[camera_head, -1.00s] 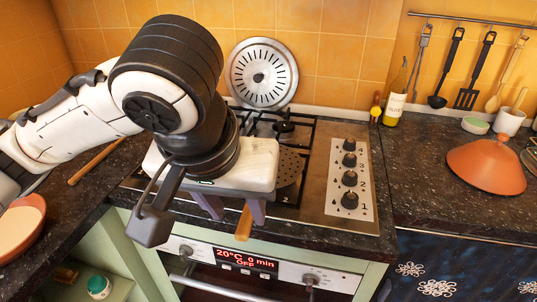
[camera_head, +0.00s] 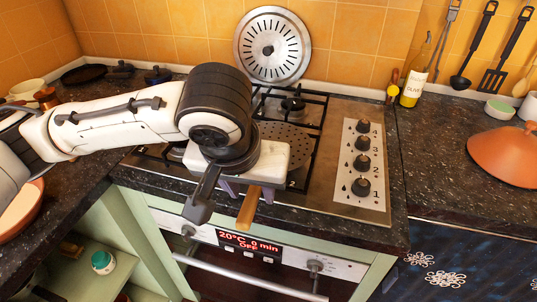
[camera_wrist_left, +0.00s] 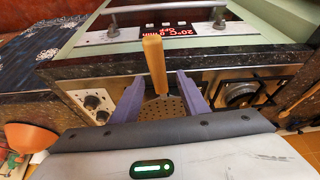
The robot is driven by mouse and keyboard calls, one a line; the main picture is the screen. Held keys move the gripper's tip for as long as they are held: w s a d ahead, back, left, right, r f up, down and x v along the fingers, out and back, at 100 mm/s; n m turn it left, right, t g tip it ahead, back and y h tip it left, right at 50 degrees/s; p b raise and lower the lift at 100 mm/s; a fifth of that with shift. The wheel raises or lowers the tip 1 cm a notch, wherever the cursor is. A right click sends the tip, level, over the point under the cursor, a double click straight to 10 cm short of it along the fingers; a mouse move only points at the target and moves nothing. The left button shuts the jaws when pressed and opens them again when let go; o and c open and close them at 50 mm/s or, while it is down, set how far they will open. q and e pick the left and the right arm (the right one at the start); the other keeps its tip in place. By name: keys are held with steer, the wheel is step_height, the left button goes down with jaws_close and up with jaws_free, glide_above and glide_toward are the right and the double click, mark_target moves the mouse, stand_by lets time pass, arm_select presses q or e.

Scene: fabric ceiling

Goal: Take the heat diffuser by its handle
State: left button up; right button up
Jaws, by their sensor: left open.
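The heat diffuser is a perforated metal disc (camera_head: 290,137) on the stove, with a wooden handle (camera_head: 248,210) reaching out past the stove's front edge. My left gripper (camera_head: 249,191) is open above the front of the stove, with its purple fingers pointing down. In the left wrist view, the handle (camera_wrist_left: 154,60) lies between the two open fingers (camera_wrist_left: 160,80), with a gap on each side. Part of the disc (camera_wrist_left: 163,108) shows between the fingers there. The gripper body hides where handle and disc meet in the head view. My right gripper is not in view.
A round slotted metal plate (camera_head: 272,46) leans on the tiled wall behind the burners. Stove knobs (camera_head: 362,163) are to the right, and the oven handle (camera_head: 240,276) runs below. An oil bottle (camera_head: 413,86) and terracotta lid (camera_head: 505,156) stand on the right counter.

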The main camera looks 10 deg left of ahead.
arm_select(q)
steer(key=shift+w+f, duration=0.15)
steer(key=shift+f, duration=0.2)
steer(key=shift+f, duration=0.25)
stand_by(0.4)
jaws_close()
